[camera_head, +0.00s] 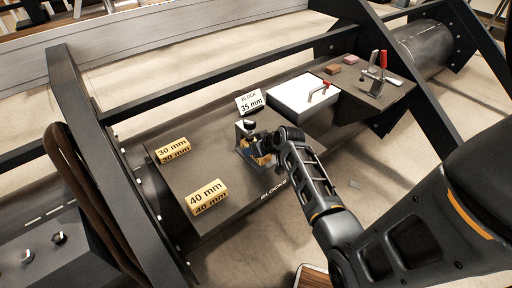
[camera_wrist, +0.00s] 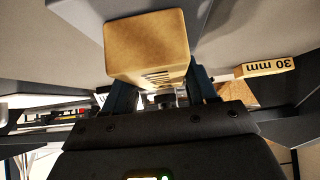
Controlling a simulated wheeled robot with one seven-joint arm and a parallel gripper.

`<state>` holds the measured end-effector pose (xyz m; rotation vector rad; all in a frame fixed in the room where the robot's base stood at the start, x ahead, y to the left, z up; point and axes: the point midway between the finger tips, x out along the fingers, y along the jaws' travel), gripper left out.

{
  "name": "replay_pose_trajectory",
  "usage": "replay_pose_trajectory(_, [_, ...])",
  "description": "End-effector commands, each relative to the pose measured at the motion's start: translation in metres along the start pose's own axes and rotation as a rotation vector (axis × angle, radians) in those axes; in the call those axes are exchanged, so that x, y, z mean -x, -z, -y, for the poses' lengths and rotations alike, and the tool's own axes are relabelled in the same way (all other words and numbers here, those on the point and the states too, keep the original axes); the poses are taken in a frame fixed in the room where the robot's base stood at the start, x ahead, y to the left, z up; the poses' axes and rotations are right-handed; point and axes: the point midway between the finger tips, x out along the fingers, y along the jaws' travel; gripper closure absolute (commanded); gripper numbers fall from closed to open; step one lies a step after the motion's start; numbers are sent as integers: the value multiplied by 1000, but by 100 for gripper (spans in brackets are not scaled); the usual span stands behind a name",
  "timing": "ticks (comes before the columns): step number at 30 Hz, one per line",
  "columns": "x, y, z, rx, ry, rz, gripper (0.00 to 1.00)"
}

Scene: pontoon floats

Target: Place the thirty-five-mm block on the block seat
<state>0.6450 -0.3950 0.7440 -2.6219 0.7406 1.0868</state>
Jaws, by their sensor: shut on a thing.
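My gripper (camera_head: 256,150) is low over the dark bench top, near its middle. It is shut on a tan wooden block, which shows large between the fingers in the wrist view (camera_wrist: 150,48). The lettering on the held block is too foreshortened to read. In the head view the block is mostly hidden by the gripper, with a little yellow showing. A small card reading "BLOCK 35 mm" (camera_head: 250,102) stands just behind the gripper. A small silver and dark piece (camera_head: 245,127) shows between card and gripper; I cannot tell whether it is the block seat.
The 30 mm block (camera_head: 173,149) and 40 mm block (camera_head: 207,196) stand left of my gripper; the 30 mm block also shows in the wrist view (camera_wrist: 265,67). A white box with a red handle (camera_head: 290,99) lies right. A red-handled clamp (camera_head: 377,80) stands beyond.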

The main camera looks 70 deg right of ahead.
Motion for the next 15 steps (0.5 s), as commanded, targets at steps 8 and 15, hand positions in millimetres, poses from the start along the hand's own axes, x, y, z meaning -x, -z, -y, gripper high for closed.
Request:
replay_pose_trajectory(8, [-1, -1, 0, 0, 0, 0, 22])
replay_pose_trajectory(15, [-1, -1, 0, 0, 0, 0, 17])
